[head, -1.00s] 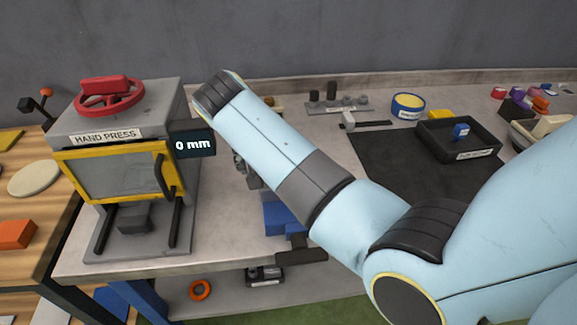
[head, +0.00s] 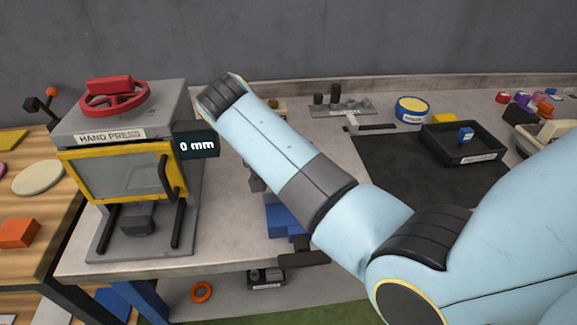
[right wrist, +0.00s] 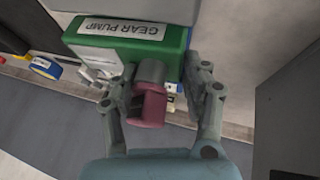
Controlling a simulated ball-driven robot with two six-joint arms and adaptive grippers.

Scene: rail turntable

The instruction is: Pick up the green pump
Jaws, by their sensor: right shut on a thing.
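The green pump (right wrist: 150,52), a green block with a white label reading GEAR PUMP, shows in the right wrist view at the top of the picture. A grey and maroon cylinder (right wrist: 149,98) sticks out from it toward the wrist. My right gripper (right wrist: 158,72) is shut on the green pump, with one finger on each side of the cylinder. In the head view my right arm crosses the middle and hides the pump and most of that gripper. My left gripper is in neither view.
The hand press (head: 112,132) stands on the bench at left, its yellow-framed door closed. A blue thing (head: 285,220) is partly hidden behind my arm. A black tray (head: 490,154) holding a small blue part sits at right on a dark mat (head: 400,180). An orange ring (head: 201,292) lies below.

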